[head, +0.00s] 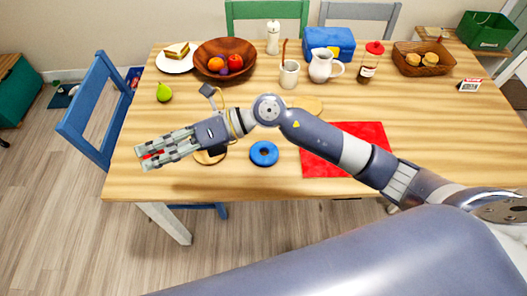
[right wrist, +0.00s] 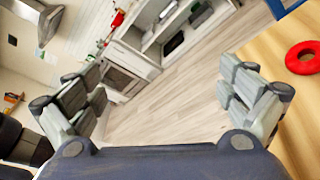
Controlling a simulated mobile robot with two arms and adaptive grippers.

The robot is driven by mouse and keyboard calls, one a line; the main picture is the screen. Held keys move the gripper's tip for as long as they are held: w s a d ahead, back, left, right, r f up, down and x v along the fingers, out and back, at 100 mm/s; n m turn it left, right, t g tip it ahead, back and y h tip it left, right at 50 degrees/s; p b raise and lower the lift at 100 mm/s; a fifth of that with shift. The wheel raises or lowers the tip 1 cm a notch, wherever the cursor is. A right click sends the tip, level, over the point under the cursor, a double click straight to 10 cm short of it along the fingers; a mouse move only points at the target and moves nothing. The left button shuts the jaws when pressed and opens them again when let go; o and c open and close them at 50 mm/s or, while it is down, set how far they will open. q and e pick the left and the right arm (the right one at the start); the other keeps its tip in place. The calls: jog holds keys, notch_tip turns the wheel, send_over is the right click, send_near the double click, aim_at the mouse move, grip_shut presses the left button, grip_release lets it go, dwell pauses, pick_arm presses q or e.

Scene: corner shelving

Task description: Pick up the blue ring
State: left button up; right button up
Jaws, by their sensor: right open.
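The blue ring (head: 264,154) lies flat on the wooden table (head: 240,184) near its front edge in the head view. It is not seen in the right wrist view. My right gripper (head: 143,157) reaches across to the left of the blue ring, above the table's left front part. Its fingers are apart and empty, also in the right wrist view (right wrist: 150,75). A red ring (right wrist: 303,57) lies on the table at the right of the right wrist view; in the head view only bits of red show between the fingers. My left gripper is not in view.
A round wooden piece (head: 209,158) is partly hidden under my right gripper. A red mat (head: 340,163) lies right of the blue ring, partly under my arm.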

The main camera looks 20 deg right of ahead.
jog(key=w+d+f+n+g+h, duration=0.1)
jog(key=d+f+n+h, duration=0.2)
jog(key=d+f+h, duration=0.35)
jog(key=n+h+p, duration=0.1)
jog(key=h, duration=0.8)
send_near(266, 150)
jog(key=shift+s+a+f, duration=0.1)
jog(key=shift+s+f, duration=0.75)
jog(key=shift+s, duration=0.3)
jog(key=f+p, duration=0.1)
jog(key=f, duration=0.4)
jog(key=shift+w+a+f+p, duration=0.1)
jog(key=shift+w+a+p, duration=0.15)
jog(key=shift+p, duration=0.15)
jog(key=shift+f, duration=0.4)
jog(key=c, duration=1)
